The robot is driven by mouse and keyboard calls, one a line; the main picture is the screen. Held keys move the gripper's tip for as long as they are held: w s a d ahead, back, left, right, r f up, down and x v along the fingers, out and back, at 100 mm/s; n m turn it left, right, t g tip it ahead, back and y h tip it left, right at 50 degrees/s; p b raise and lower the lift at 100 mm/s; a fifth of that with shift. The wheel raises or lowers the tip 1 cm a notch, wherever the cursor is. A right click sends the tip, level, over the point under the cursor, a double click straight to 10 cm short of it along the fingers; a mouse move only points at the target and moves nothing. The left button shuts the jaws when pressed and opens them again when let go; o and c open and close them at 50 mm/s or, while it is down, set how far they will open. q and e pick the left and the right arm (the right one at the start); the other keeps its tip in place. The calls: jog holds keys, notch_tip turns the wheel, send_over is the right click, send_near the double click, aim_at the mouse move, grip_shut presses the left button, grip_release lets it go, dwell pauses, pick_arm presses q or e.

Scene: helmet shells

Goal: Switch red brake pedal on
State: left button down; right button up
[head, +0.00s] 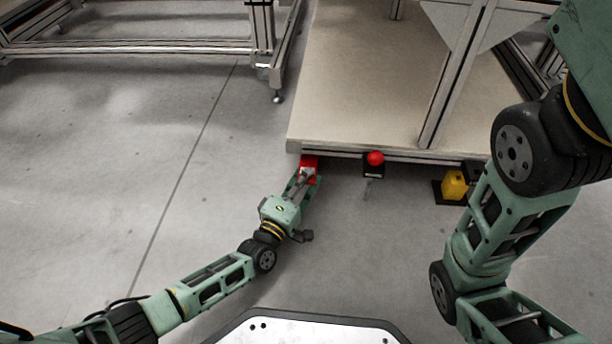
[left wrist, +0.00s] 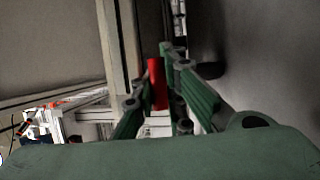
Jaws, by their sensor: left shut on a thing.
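The red brake pedal (head: 309,163) is low at the front left corner of the wooden platform in the head view. My left gripper (head: 304,177) is at it, its fingers over the pedal's front and hiding part of it. In the left wrist view the red pedal part (left wrist: 157,84) shows upright between the two fingers of my left gripper (left wrist: 150,88). The fingers are closed on it. Whether the pedal is pressed down cannot be told. My right arm comes down at the right of the head view; its gripper is out of the picture.
A red round button (head: 375,158) on a black base stands right of the pedal, under the platform edge. A yellow pedal (head: 454,185) is further right, near my right arm. The grey floor (head: 130,180) at left is clear.

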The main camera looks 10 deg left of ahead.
pick_arm(q)
jog(key=shift+s+a+f, duration=0.1)
jog(key=shift+s+f, duration=0.1)
jog(key=shift+f, duration=0.2)
jog(key=c, duration=2)
grip_release()
jog(key=shift+o, duration=1)
jog(key=shift+r, duration=0.1)
jog(key=v, duration=1.2)
